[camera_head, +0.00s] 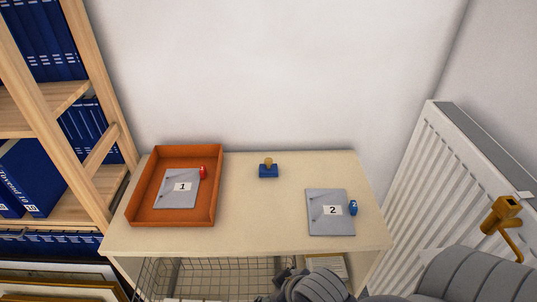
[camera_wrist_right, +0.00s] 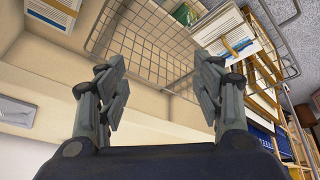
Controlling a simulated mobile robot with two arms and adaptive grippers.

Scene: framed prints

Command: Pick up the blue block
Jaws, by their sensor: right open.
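Another blue piece with a yellow knob (camera_head: 268,171) sits at the middle back of the tabletop. My right gripper (camera_head: 284,276) is at the table's front edge, low in the head view, left of the blue block and apart from it. In the right wrist view the right gripper (camera_wrist_right: 162,64) is open, with nothing between its fingers. My left gripper is out of view.
A wire basket (camera_wrist_right: 150,45) lies under the tabletop. A shelf (camera_head: 92,95) stands left, a radiator (camera_head: 415,170) right.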

